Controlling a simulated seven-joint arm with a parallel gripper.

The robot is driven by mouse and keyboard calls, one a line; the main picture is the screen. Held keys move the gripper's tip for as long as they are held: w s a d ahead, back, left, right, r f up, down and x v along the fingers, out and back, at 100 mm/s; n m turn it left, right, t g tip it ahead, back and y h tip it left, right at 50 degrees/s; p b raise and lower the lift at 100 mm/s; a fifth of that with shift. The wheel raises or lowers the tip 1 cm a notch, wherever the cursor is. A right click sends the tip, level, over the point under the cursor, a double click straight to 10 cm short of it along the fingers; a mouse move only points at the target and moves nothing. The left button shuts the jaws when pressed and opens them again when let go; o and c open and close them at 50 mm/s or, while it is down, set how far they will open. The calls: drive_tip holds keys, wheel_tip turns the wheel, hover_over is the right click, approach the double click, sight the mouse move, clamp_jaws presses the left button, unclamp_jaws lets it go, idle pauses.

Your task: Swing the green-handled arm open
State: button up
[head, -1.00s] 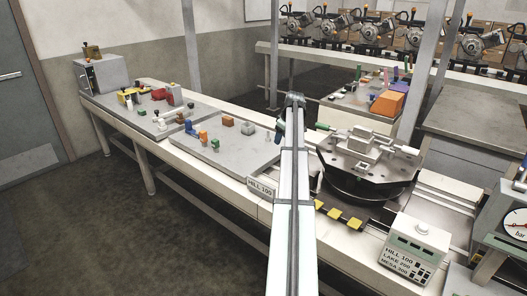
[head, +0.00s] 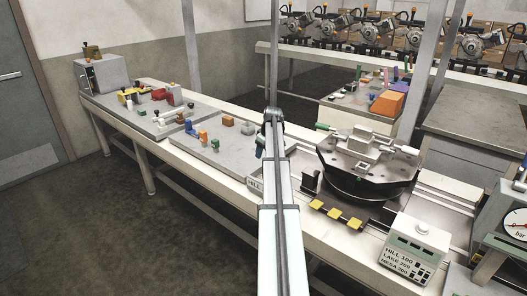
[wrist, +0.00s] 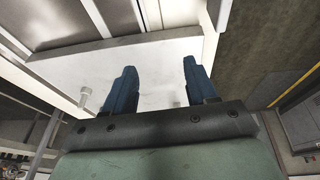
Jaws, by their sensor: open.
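The fixture (head: 368,160) sits on a dark round turntable on the conveyor, right of my arm in the head view. Its green handle (head: 324,127) sticks out at the fixture's left side, on a light bar running to the clamp block on top. My gripper (head: 262,152) hangs left of the fixture, apart from the green handle; in the head view it is small and partly hidden by my arm. The wrist view shows my gripper (wrist: 157,72) with its two blue fingers apart and nothing between them. The green handle does not show in the wrist view.
A grey plate (head: 212,158) with several small coloured blocks lies on the conveyor left of my gripper. A white display box (head: 415,250) stands at front right. A grey upright post (head: 272,60) rises behind my arm.

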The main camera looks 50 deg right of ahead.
drive_tip(key=shift+s+d, duration=0.1)
drive_tip(key=shift+c, duration=0.9)
drive_tip(key=shift+m+h, duration=0.3)
drive_tip(key=shift+m, duration=0.1)
drive_tip(key=s+d+r, duration=0.2)
drive_tip(key=s+d, duration=0.1)
drive_tip(key=s+d+r, duration=0.1)
drive_tip(key=d, duration=0.1)
drive_tip(key=shift+s+r, duration=0.25)
drive_tip(key=shift+r, duration=0.05)
drive_tip(key=c, duration=0.4)
drive_tip(key=shift+m+h, duration=0.7)
drive_tip(key=shift+h, duration=0.2)
drive_tip(key=s+d+r, duration=0.2)
drive_tip(key=d+r, duration=0.1)
drive_tip(key=d, duration=0.1)
drive_tip(key=s+d+r, duration=0.2)
drive_tip(key=d+r, duration=0.2)
drive_tip(key=s+d+r, duration=0.2)
drive_tip(key=d+r, duration=0.2)
drive_tip(key=shift+s+d+r, duration=0.1)
clamp_jaws()
drive_tip(key=s+d+r+m+g, duration=0.3)
drive_tip(key=d+r+m, duration=0.3)
drive_tip(key=m, duration=0.8)
drive_tip(key=shift+s+d+r+m+h, duration=0.2)
drive_tip(key=shift+s+d+m+h, duration=0.2)
drive_tip(key=shift+s+d, duration=0.4)
